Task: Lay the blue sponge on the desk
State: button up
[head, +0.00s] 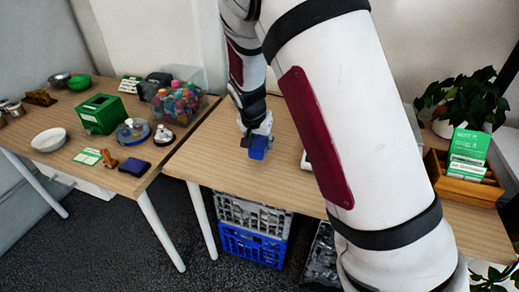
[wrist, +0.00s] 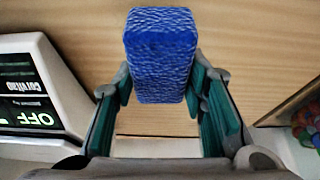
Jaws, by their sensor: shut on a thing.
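The blue sponge (wrist: 160,55) is held between the two fingers of my gripper (wrist: 160,100) in the wrist view. In the head view the blue sponge (head: 258,147) shows at the end of my gripper (head: 256,132), over the front part of the wooden desk (head: 213,168). The desk surface (wrist: 255,50) also fills the background of the wrist view. I cannot tell whether the sponge touches the desk. Part of the desk is hidden behind my arm.
A scale-like device (wrist: 40,95) with an "OFF" label stands left in the wrist view. A second table (head: 75,137) on the left holds a green box (head: 100,114), a white bowl (head: 49,140) and a bin of colourful items (head: 180,100). Crates (head: 252,243) stand below. A card holder (head: 465,183) is right.

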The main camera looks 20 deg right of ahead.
aim_at(260, 148)
jog(key=shift+w, duration=0.3)
jog(key=shift+d+f, duration=0.1)
jog(key=shift+f, duration=0.1)
jog(key=shift+f+b, duration=0.3)
jog(key=shift+f, duration=1.3)
jog(key=shift+f, duration=0.1)
jog(key=o, duration=1)
